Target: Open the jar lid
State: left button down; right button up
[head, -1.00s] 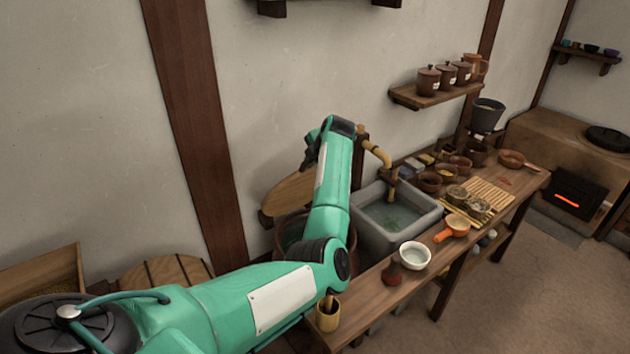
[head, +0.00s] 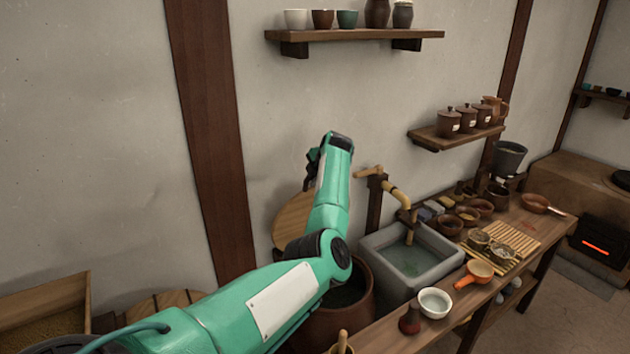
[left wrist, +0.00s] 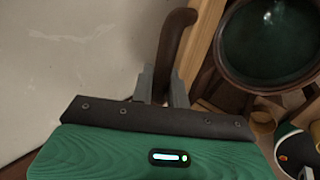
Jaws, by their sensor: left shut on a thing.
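The large brown jar (head: 362,292) stands left of the sink, its mouth uncovered with dark greenish water inside. The round wooden lid (head: 290,222) is tilted up on edge beyond the jar near the wall, partly hidden by my arm. My left gripper (left wrist: 163,88) is shut on the lid's dark curved handle (left wrist: 174,45). The pale edge of the lid shows right of the handle in the left wrist view, with the open jar (left wrist: 222,55) beyond it. In the head view my left gripper's fingers are mostly hidden. My right gripper is not in view.
The stone sink (head: 450,262) with a bamboo spout is right of the jar. The bench holds a white bowl (head: 434,303), an orange pan (head: 478,272) and several small pots. A wall shelf (head: 350,36) is above the arm. A grain bin (head: 45,298) is at lower left.

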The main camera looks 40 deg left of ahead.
pick_arm(q)
jog(key=c, duration=1.4)
grip_release()
jog(key=shift+d, duration=0.15)
jog(key=shift+d+r+b, duration=0.2)
jog(key=shift+r+b, duration=0.1)
jog(key=b+v, duration=0.4)
jog(key=v, duration=0.9)
jog(key=shift+s+a, duration=0.1)
jog(key=shift+a, duration=0.05)
